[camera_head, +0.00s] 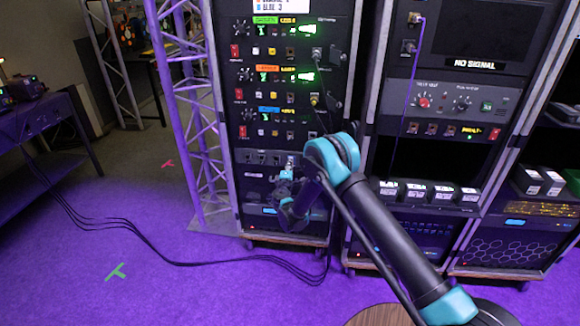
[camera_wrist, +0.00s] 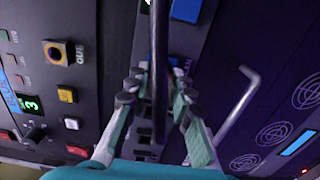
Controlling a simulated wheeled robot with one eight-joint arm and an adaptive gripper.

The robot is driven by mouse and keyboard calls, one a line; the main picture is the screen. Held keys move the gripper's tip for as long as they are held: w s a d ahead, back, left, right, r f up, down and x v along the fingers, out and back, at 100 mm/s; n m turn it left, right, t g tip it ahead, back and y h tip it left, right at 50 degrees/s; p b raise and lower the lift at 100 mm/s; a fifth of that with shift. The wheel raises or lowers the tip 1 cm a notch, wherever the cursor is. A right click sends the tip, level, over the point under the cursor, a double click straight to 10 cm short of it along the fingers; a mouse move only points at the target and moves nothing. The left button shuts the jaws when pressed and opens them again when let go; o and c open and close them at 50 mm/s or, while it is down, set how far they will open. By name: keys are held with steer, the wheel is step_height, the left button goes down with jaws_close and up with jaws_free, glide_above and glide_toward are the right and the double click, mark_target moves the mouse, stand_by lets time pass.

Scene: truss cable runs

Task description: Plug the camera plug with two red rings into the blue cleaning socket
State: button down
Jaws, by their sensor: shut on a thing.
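My gripper (camera_head: 288,170) is in front of the left rack, just below the blue-labelled unit (camera_head: 268,110). In the wrist view my gripper (camera_wrist: 158,88) is shut on a dark, rod-like cable or plug body (camera_wrist: 159,45), which runs up and out of the picture. No red rings show on it, so I cannot tell which plug it is. A square yellow-rimmed socket (camera_wrist: 58,52) marked OUT is left of the fingers, apart from them, on a panel with a blue strip and a green "3". I cannot make out a socket named cleaning.
Green- and orange-labelled units (camera_head: 268,70) sit higher in the left rack, with plugs and hanging cables on their right. A bent metal handle (camera_wrist: 240,100) is right of the fingers. A purple truss (camera_head: 190,100) stands left of the rack. Black cables (camera_head: 150,245) lie on the floor.

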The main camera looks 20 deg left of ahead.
steer(key=c, duration=1.3)
jaws_free()
steer(key=shift+o, duration=0.2)
steer(key=shift+s, duration=0.15)
steer(key=shift+v, duration=2.35)
steer(key=shift+d, duration=0.1)
steer(key=v, duration=0.4)
